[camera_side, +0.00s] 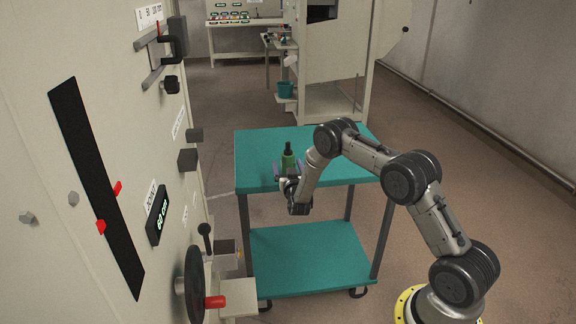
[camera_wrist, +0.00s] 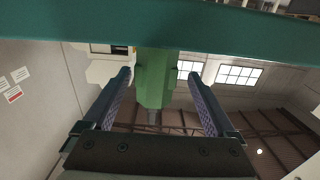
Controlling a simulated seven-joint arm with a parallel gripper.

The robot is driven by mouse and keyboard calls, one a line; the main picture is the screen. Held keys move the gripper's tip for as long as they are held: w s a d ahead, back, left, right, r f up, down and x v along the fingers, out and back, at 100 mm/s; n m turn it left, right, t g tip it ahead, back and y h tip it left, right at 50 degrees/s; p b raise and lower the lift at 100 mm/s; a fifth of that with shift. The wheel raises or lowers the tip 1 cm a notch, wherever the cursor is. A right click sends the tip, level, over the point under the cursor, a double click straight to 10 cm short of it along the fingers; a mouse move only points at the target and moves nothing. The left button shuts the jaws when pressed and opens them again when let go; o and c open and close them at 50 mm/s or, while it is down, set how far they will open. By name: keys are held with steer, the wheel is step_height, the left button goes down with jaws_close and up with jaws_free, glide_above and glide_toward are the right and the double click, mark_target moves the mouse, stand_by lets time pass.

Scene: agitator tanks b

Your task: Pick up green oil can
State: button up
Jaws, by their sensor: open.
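The green oil can (camera_side: 288,162) stands upright on the teal top of a cart (camera_side: 350,172), near its front edge, with a dark spout pointing up. In the wrist view, which is upside down, the can (camera_wrist: 155,78) hangs from the teal top with its spout toward the picture's bottom. My gripper (camera_side: 289,175) is at the can, low over the cart top. Its two fingers (camera_wrist: 160,75) are open, one on each side of the can, with a gap on both sides. The near side of the can is partly hidden by my gripper in the side view.
A control cabinet (camera_side: 60,50) with a handwheel (camera_side: 195,285) and levers stands left of the cart. The cart's lower shelf (camera_side: 305,258) is empty. A machine with a teal cup (camera_side: 285,88) stands behind. The rest of the cart top is clear.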

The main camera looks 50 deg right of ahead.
mark_target(287, 157)
steer(key=x, duration=0.5)
steer(key=shift+s+d, duration=0.2)
steer(key=shift+c, duration=0.3)
steer(key=shift+r, duration=0.15)
jaws_close()
